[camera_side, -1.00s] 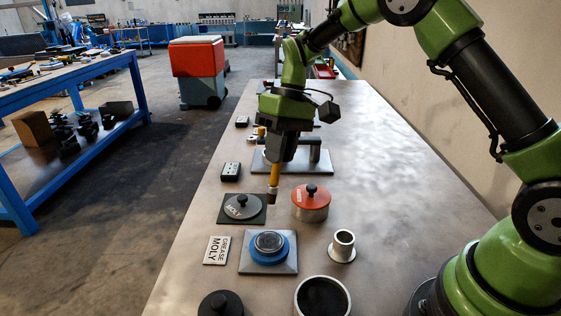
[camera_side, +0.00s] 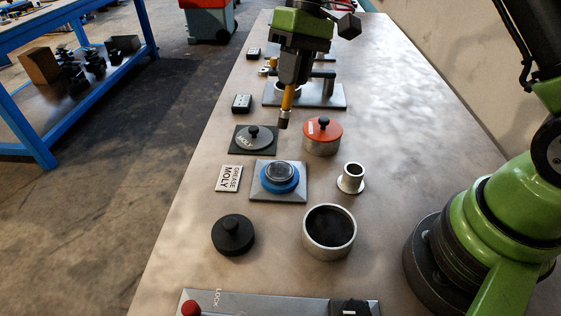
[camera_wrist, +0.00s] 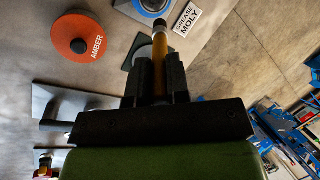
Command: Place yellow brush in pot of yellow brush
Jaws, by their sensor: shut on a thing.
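My gripper (camera_side: 289,82) is shut on the yellow brush (camera_side: 287,101), which hangs nearly upright with its dark tip down. The tip is above the bench, between the dark MOLY lid and the red-lidded pot (camera_side: 321,139). In the wrist view the brush (camera_wrist: 160,48) shows between the fingers (camera_wrist: 157,78). That view reads AMBER on the red lid (camera_wrist: 86,38). An open metal pot (camera_side: 329,235) with a dark inside stands at the front. A small open metal cup (camera_side: 351,180) stands behind it. I cannot tell which one is the brush's pot.
The MOLY lid (camera_side: 255,137) lies on a dark square plate. A blue-ringed container (camera_side: 279,177) stands on a metal plate beside the GREASE MOLY card (camera_side: 229,178). A black knobbed lid (camera_side: 233,235) lies left of the open pot. A panel (camera_side: 265,303) crosses the front. Right bench space is bare.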

